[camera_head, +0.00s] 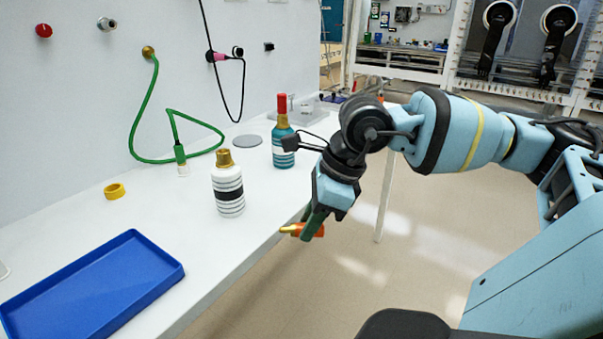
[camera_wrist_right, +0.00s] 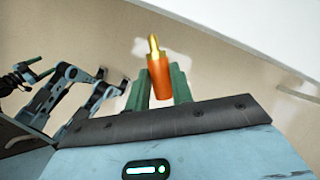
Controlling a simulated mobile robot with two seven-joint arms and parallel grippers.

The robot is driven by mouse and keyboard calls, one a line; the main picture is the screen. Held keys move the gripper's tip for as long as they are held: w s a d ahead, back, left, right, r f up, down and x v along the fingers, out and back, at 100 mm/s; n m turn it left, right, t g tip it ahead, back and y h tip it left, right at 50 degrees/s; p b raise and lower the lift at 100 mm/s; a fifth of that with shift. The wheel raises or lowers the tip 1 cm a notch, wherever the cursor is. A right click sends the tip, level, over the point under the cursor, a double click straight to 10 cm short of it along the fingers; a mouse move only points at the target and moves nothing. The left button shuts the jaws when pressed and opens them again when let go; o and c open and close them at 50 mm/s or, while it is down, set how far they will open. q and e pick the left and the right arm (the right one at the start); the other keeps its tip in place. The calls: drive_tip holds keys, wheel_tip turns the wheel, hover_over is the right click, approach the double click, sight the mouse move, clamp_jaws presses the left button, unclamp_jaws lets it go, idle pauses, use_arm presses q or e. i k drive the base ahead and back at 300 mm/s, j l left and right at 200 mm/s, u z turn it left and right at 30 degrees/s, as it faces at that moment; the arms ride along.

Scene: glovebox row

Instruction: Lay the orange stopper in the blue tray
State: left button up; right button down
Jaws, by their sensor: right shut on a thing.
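The orange stopper (camera_head: 303,230) is an orange piece with a gold tip. My right gripper (camera_head: 314,226) is shut on it and holds it beside the table's front edge, over the floor. In the right wrist view the stopper (camera_wrist_right: 160,74) sits between the green fingers of my right gripper (camera_wrist_right: 160,88), gold tip pointing away from the gripper. The blue tray (camera_head: 100,285) is a shallow rectangular tray on the white table at the lower left, and its visible inside is empty. The right gripper is to the right of the tray, well apart from it.
A white bottle with dark bands and gold cap (camera_head: 228,188) stands between tray and gripper. A teal bottle with red top (camera_head: 283,140) stands behind it. A yellow ring (camera_head: 115,191) and grey disc (camera_head: 248,142) lie on the white table (camera_head: 190,235). A green hose (camera_head: 143,105) hangs at the wall.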

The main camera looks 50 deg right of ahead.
sight(97, 296)
drive_tip(key=i+j, duration=0.1)
drive_tip(key=j, duration=1.25)
drive_tip(key=i, duration=0.05)
